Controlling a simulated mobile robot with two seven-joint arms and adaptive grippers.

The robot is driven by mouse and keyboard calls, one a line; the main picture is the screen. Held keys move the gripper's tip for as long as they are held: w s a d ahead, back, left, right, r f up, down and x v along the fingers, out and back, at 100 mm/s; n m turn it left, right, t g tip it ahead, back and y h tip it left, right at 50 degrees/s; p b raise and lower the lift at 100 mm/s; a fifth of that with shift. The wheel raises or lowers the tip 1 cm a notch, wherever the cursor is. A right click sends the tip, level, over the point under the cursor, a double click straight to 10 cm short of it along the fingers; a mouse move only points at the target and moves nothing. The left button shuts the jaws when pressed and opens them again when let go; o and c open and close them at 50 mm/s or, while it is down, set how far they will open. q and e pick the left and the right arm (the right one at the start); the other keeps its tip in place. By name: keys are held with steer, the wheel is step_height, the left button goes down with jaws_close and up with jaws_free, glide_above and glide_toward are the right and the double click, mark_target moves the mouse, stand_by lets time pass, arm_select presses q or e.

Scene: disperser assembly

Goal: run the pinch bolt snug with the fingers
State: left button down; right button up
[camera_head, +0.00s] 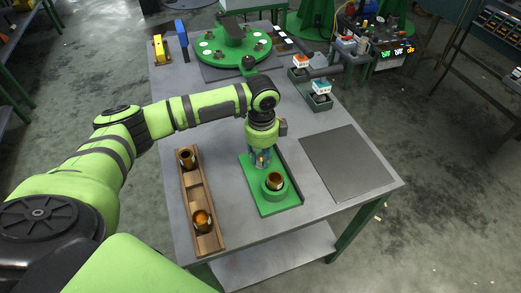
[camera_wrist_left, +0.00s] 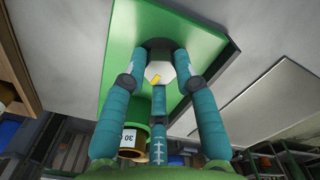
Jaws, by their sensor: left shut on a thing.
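The green fixture plate (camera_head: 291,198) lies on the table, and a copper-coloured cylinder (camera_head: 274,180) stands upright in its round green clamp (camera_head: 273,194). My left gripper (camera_head: 262,162) points down at the plate just behind the clamp. In the left wrist view its three teal fingers (camera_wrist_left: 159,72) are closed around a pale round head with a yellow mark, which I take to be the pinch bolt (camera_wrist_left: 158,73). A dark round shape lies behind it at the plate. The cylinder with a label reading 30 (camera_wrist_left: 131,140) shows beside the fingers. The bolt's shank and seating are hidden.
A wooden tray (camera_head: 196,189) with two copper-coloured cylinders stands left of the fixture. A bare grey mat (camera_head: 347,163) lies to the right. A green turntable (camera_head: 215,57) and small bins (camera_head: 319,102) are farther back.

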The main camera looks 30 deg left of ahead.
arm_select(q)
steer(key=shift+d+r, duration=0.1)
steer(key=shift+d, duration=0.25)
steer(key=c, duration=1)
jaws_free()
steer(key=shift+o, duration=0.2)
steer(key=shift+w+d, duration=0.1)
steer(key=shift+d, duration=0.05)
steer(key=shift+a+r, duration=0.2)
steer(key=shift+r, duration=0.1)
step_height(320, 180, up, 12)
steer(key=shift+d+f, duration=0.2)
steer(key=shift+f, duration=0.05)
steer(key=shift+f, duration=0.1)
